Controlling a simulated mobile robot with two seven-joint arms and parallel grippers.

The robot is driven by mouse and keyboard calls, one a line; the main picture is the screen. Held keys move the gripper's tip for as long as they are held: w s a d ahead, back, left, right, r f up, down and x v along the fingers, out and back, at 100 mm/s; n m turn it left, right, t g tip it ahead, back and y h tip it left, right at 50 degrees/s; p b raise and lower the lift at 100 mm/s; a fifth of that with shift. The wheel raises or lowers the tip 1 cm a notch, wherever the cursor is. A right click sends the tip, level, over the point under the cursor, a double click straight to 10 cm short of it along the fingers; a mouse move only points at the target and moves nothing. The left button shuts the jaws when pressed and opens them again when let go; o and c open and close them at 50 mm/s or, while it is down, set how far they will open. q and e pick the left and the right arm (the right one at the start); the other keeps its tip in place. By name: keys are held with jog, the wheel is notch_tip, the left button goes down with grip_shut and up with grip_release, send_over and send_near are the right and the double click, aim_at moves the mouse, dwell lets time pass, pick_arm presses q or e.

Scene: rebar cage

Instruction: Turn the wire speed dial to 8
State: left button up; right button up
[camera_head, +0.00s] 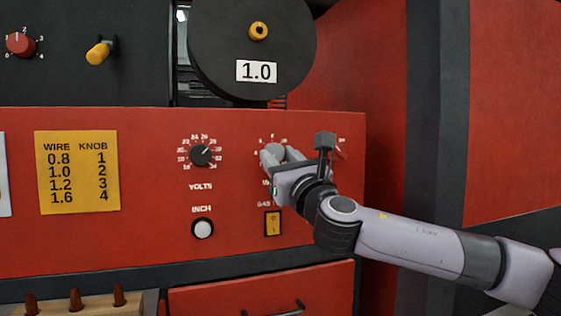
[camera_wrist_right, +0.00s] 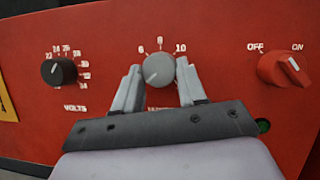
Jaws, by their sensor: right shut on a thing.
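The grey wire speed dial (camera_wrist_right: 158,69) sits on the red panel, with the marks 6, 8 and 10 legible above it in the right wrist view. Its pale pointer line seems to point to the lower left, away from the 8 at the top. My right gripper (camera_wrist_right: 160,78) has one finger on each side of the dial and is shut on it. In the head view the right gripper (camera_head: 281,156) reaches in from the right and partly hides the dial and its label. My left gripper is not in view.
The black volts dial (camera_head: 201,155) is left of the wire speed dial. A red OFF/ON knob (camera_wrist_right: 286,67) is to its right. Below are a yellow gas switch (camera_head: 272,223) and a white inch button (camera_head: 203,228). A yellow wire/knob chart (camera_head: 78,172) is farther left.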

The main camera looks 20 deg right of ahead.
jog(key=m, duration=0.1)
jog(key=m+h+b, duration=0.1)
jog(key=m, duration=0.1)
jog(key=shift+a+f+h, duration=0.15)
jog(key=shift+f+h, duration=0.1)
jog(key=shift+h, duration=0.05)
jog(key=m+g+h, duration=0.1)
jog(key=m+h, duration=0.1)
jog(key=m, duration=0.4)
jog(key=m+g+h, duration=0.1)
jog(key=m+h, duration=0.2)
jog(key=m, duration=0.3)
jog(key=a+r+m+h+b, duration=0.1)
jog(key=m+h, duration=0.2)
jog(key=m, duration=0.3)
jog(key=shift+g, duration=0.4)
jog(key=m, duration=0.2)
jog(key=m+g+p, duration=0.2)
jog(key=m, duration=0.1)
jog(key=shift+a+r+m, duration=0.1)
jog(key=shift+r+m, duration=0.15)
jog(key=shift+m, duration=0.05)
jog(key=shift+m+g, duration=0.7)
jog(key=shift+m, duration=0.5)
jog(key=shift+r+m+g+y, duration=0.15)
jog(key=shift+m+g+y, duration=0.35)
jog(key=shift+m, duration=0.7)
